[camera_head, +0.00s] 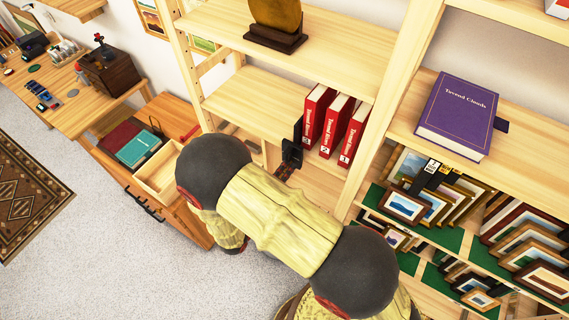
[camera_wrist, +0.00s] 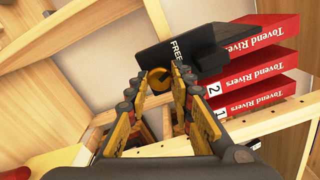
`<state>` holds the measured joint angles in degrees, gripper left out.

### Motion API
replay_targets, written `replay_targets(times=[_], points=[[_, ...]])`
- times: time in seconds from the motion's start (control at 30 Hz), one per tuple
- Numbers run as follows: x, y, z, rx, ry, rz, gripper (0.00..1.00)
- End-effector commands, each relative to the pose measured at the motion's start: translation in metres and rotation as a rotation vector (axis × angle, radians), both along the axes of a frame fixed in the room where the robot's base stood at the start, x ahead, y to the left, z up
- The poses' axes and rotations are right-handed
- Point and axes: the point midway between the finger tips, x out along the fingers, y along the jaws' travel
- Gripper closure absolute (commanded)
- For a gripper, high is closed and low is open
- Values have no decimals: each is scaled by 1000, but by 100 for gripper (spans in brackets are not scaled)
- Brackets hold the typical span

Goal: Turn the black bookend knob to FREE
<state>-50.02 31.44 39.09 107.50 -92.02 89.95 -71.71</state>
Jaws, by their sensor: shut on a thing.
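The black bookend (camera_wrist: 190,48) stands at the end of the row of red books, with white FREE lettering on its face in the wrist view. It also shows in the head view (camera_head: 291,152), partly behind my arm. Its small round knob (camera_wrist: 158,73) sits between my fingertips, with an orange-yellow mark on it. My gripper (camera_wrist: 160,84) is shut on the knob, one finger on each side. The fingers hide part of the knob, so I cannot tell exactly where its mark points. In the head view my arm covers much of my gripper.
Three red books (camera_head: 335,125) stand upright against the bookend on the pale wooden shelf. A purple book (camera_head: 460,112) lies on the shelf at right, above racks of framed prints (camera_head: 405,206). A wooden cabinet with an open drawer (camera_head: 160,178) stands left of my arm.

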Motion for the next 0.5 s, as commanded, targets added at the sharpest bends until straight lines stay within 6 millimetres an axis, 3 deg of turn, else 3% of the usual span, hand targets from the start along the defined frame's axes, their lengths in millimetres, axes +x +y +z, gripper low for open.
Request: replay_targets(times=[0.5], points=[[0,0,1,-251,197,0,100]])
